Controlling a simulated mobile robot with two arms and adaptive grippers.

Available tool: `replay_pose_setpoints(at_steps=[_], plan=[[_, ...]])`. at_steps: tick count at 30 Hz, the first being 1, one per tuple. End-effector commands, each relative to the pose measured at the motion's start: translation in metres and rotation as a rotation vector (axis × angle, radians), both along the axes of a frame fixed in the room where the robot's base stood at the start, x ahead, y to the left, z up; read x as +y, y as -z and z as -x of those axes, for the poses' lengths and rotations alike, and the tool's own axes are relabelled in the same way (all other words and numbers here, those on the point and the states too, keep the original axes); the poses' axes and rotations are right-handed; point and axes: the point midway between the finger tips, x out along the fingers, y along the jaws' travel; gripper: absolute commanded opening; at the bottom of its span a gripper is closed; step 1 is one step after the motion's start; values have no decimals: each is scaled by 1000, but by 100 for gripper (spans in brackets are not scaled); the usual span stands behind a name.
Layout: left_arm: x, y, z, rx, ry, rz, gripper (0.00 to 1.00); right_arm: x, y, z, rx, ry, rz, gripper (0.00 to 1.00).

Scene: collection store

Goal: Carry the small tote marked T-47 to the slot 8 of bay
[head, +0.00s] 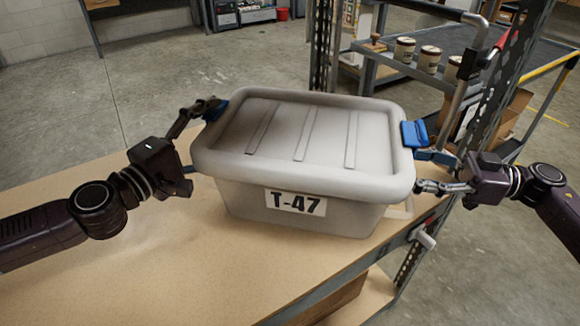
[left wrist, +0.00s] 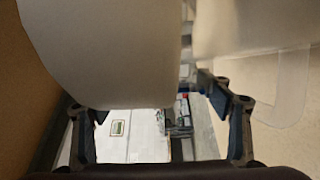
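The small tote T-47 (head: 300,165) is a grey lidded box with a white "T-47" label on its front and a blue part on its right end. It looks upright on the bench top (head: 110,245), near the right edge; its underside is hidden. My left gripper (head: 203,138) is at the tote's left end, its fingers spread above and below the rim. The left wrist view shows those fingers (left wrist: 160,125) wide apart, with a pale surface filling the top. My right gripper (head: 420,170) is at the right end, fingers spread near the rim. Contact is unclear. No slot 8 is readable.
A perforated metal upright (head: 320,45) stands behind the tote, another (head: 515,65) at right. A cart (head: 400,68) behind carries several pale cans (head: 429,58). A red bucket (head: 282,14) stands far back. Open concrete floor (head: 160,80) lies beyond the bench.

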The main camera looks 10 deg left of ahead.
Motion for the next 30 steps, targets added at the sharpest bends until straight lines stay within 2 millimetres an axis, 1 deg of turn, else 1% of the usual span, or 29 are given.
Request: replay_pose_setpoints(at_steps=[1, 4, 5, 17, 24, 30], plan=[[0, 0, 0, 1, 1, 2, 77, 0, 0, 0, -2, 0, 0, 62], [0, -1, 0, 1, 1, 2, 88, 0, 0, 0, -1, 0, 0, 73], [0, -1, 0, 1, 1, 2, 90, 0, 0, 0, -1, 0, 0, 75], [3, 1, 2, 3, -6, -2, 90, 0, 0, 0, 0, 0, 0, 75], [15, 4, 12, 9, -27, -9, 90, 0, 0, 0, 0, 0, 0, 75], [16, 3, 22, 7, -19, -9, 90, 0, 0, 0, 0, 0, 0, 75]])
